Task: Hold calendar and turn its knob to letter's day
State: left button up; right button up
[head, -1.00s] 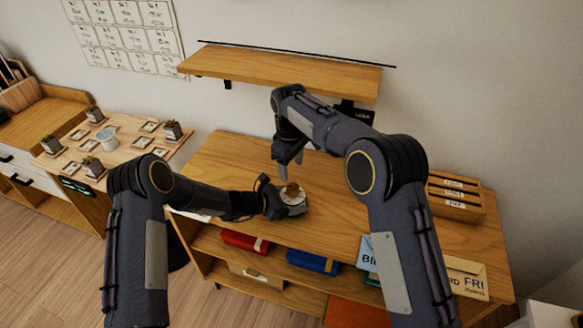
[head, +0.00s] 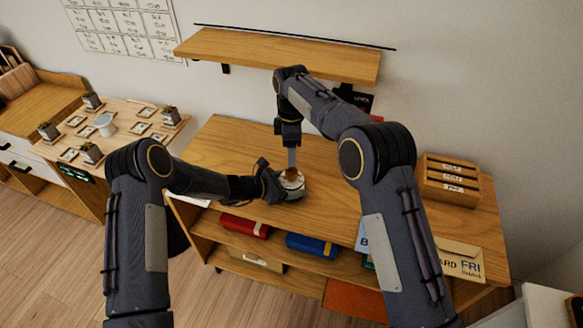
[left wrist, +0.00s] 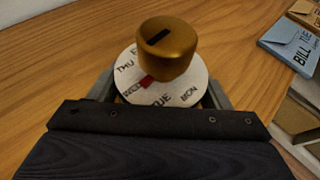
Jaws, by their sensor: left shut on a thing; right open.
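The calendar (head: 291,194) stands on the wooden desk top. Its white dial (left wrist: 165,95) bears day names, with THU, WED, TUE and MON readable. A brass knob (left wrist: 165,48) with a dark slot on top rises from it; a red mark at its base lies by WED. My left gripper (head: 276,186) is shut on the calendar's body from the left. My right gripper (head: 292,158) is open, pointing down just above or at the knob; contact cannot be told. A cream envelope (head: 455,262) reads "…ARD FRI". A blue envelope (left wrist: 290,45) reads BILL TUE. No envelope labelled letter is readable.
A wooden sorter (head: 452,180) stands at the desk's right. A shelf (head: 280,53) hangs on the wall behind my right arm. Red (head: 245,226) and blue (head: 312,245) items lie on the lower shelf. The desk top left of the calendar is mostly clear.

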aim_at(291, 170)
notch_tip(291, 170, down, 8)
jog(key=shift+s+r, duration=0.15)
jog(key=shift+c, duration=0.5)
jog(key=c, duration=0.9)
